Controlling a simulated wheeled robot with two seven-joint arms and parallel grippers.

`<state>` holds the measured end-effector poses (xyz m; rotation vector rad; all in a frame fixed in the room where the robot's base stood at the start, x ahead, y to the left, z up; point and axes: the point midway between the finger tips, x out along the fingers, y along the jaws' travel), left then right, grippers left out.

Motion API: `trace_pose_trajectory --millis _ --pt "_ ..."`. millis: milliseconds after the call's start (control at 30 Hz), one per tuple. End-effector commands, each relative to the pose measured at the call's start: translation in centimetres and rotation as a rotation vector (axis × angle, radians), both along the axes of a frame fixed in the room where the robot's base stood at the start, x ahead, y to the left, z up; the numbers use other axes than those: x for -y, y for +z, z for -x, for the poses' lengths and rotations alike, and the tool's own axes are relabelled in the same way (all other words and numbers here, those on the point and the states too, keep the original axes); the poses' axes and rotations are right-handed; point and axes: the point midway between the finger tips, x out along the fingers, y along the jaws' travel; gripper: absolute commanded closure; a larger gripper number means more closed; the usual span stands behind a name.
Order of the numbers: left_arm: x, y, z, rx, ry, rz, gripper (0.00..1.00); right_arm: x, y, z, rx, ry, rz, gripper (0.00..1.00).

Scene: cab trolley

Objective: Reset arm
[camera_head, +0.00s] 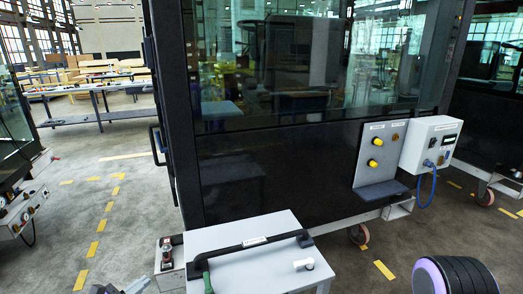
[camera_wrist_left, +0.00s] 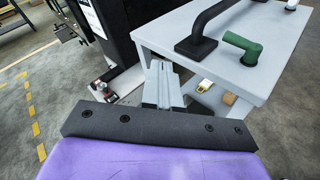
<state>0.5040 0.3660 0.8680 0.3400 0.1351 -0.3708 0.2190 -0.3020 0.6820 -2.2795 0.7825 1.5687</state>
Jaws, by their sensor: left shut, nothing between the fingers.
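My left gripper (camera_head: 137,286) shows at the bottom edge of the head view, left of the grey trolley (camera_head: 240,237). In the left wrist view the gripper (camera_wrist_left: 161,68) is shut and empty, its fingers beside the trolley's near side. I cannot tell whether they touch it. The trolley top bears a black handle bar (camera_head: 250,243), a green fitting (camera_head: 207,280) and a white fitting (camera_head: 304,264). The green fitting also shows in the left wrist view (camera_wrist_left: 242,48). My right gripper is not in view.
The dark glass-walled cab (camera_head: 290,170) stands right behind the trolley. A grey bracket with yellow knobs (camera_head: 376,152) and a white control box (camera_head: 431,143) with a blue cable are on its right. Open floor with yellow dashes (camera_head: 96,235) lies to the left.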

Motion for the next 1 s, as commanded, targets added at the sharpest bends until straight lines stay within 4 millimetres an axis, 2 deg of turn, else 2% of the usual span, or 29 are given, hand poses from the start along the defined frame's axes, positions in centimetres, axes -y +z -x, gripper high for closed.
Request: trace_pose_trajectory --millis 167,267,333,367,433,467,533,600,700,733,833,1000 --pt "-1.0 -0.3 -0.4 0.078 0.062 -0.519 1.00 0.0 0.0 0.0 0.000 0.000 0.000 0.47" --pt "-0.5 -2.2 0.6 0.020 0.016 -0.865 1.00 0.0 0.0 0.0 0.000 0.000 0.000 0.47" --pt "0.1 -4.3 2.2 -0.056 -0.073 -1.118 1.00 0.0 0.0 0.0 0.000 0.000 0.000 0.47" --pt "0.5 -5.4 3.2 -0.094 -0.128 -1.227 1.00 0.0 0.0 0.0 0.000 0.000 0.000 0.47" --pt "1.5 -8.4 6.3 -0.201 -0.306 -1.480 1.00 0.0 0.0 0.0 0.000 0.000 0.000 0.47" --pt "2.0 -9.8 8.3 -0.253 -0.411 -1.586 1.00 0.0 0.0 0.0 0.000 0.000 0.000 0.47" --pt "3.2 -13.0 13.8 -0.375 -0.695 -1.798 1.00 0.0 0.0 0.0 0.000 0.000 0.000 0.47" --pt "4.0 -15.1 18.9 -0.463 -0.927 -1.901 1.00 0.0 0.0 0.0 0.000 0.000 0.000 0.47" --pt "5.2 -16.9 24.6 -0.532 -1.128 -1.925 1.00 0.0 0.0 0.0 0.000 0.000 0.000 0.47" --pt "5.7 -17.3 25.8 -0.525 -1.180 -1.927 1.00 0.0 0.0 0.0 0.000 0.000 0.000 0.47" --pt "6.5 -18.3 28.1 -0.501 -1.285 -1.927 1.00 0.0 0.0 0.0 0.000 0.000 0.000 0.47" --pt "6.4 -18.6 28.6 -0.509 -1.298 -1.918 1.00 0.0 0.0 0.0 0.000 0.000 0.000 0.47"
